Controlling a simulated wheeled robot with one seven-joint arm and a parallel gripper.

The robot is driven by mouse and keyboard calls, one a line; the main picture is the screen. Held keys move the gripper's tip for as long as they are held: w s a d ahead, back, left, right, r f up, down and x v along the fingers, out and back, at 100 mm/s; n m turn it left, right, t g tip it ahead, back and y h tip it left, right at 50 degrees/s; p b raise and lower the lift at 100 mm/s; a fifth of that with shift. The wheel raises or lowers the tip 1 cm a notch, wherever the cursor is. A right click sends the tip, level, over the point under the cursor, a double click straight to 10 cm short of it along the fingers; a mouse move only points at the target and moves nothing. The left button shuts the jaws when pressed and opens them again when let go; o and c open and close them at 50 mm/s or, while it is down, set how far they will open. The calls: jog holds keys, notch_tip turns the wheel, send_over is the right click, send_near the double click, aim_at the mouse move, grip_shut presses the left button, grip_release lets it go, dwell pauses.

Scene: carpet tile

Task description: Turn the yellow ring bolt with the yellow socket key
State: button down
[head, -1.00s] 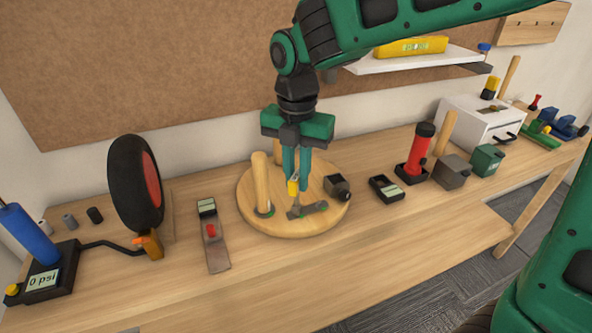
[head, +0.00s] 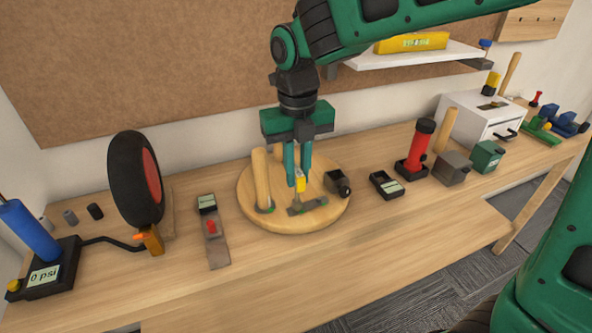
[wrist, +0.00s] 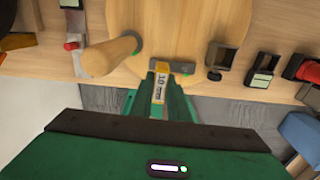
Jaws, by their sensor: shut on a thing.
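My gripper (head: 298,178) is shut on the yellow socket key (head: 300,185), over the round wooden board. In the wrist view the key (wrist: 160,88) shows a "10 mm" label between the fingers. The key hangs upright, its lower end close above or at a dark grey bar (head: 308,207) on the board; I cannot tell whether they touch. The grey bar (wrist: 172,66) also shows just beyond the key in the wrist view, with small green marks near it. I cannot make out a yellow ring bolt; it may be hidden by the key and fingers.
The round board (head: 250,218) carries a wooden post (head: 261,178) left of the key and a dark block (head: 337,184) to the right. A tool with a red part (head: 213,232) lies left. A small black tray (head: 386,186) and red torch-like thing (head: 417,150) stand right. The front bench is clear.

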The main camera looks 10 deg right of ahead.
jog(key=shift+r+m, duration=0.1)
jog(key=shift+m, duration=0.5)
jog(key=shift+r, duration=2.2)
